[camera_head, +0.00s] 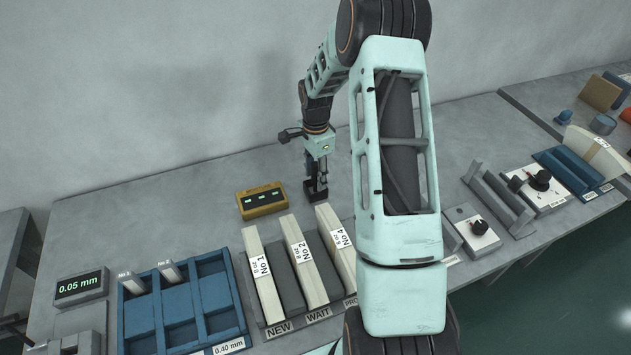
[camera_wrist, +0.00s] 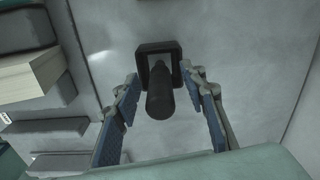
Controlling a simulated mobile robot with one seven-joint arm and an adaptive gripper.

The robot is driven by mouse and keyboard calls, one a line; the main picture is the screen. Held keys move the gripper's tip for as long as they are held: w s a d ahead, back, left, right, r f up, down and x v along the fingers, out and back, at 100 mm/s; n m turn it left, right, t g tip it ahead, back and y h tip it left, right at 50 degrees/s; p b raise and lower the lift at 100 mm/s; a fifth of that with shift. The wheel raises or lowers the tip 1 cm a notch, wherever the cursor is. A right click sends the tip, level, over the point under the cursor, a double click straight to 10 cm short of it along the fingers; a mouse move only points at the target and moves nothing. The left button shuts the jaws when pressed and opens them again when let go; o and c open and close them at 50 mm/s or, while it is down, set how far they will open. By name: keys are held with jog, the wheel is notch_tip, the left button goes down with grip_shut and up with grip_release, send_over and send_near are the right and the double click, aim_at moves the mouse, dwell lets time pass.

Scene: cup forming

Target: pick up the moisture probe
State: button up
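The moisture probe appears to be the dark rounded handle (camera_wrist: 160,97) standing in a dark square holder (camera_wrist: 158,50) in the wrist view. My gripper (camera_wrist: 161,82) is open, with one blue-padded finger on each side of the handle and a gap on both sides. In the head view my gripper (camera_head: 316,168) points down at the back of the bench, over a small black piece (camera_head: 311,190) that looks like the same holder. My fingers and arm hide most of the probe there.
A yellow box with small displays (camera_head: 262,200) stands just left of my gripper. Pale blocks marked No1, No2 and No4 (camera_head: 304,262) stand in slots in front. A blue tray (camera_head: 183,308) lies at the front left. The wall is close behind.

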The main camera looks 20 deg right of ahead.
jog(key=shift+f, duration=0.1)
grip_shut()
jog(key=shift+w, duration=0.1)
dwell(0.4)
jog(key=shift+r+b, duration=0.35)
jog(key=shift+r, duration=0.3)
jog(key=s+d+r+b, duration=0.3)
jog(key=s+r, duration=0.8)
jog(key=s, duration=0.2)
jog(key=shift+s+d+r, duration=0.25)
jog(key=shift+s+r, duration=0.1)
jog(key=shift+r, duration=0.05)
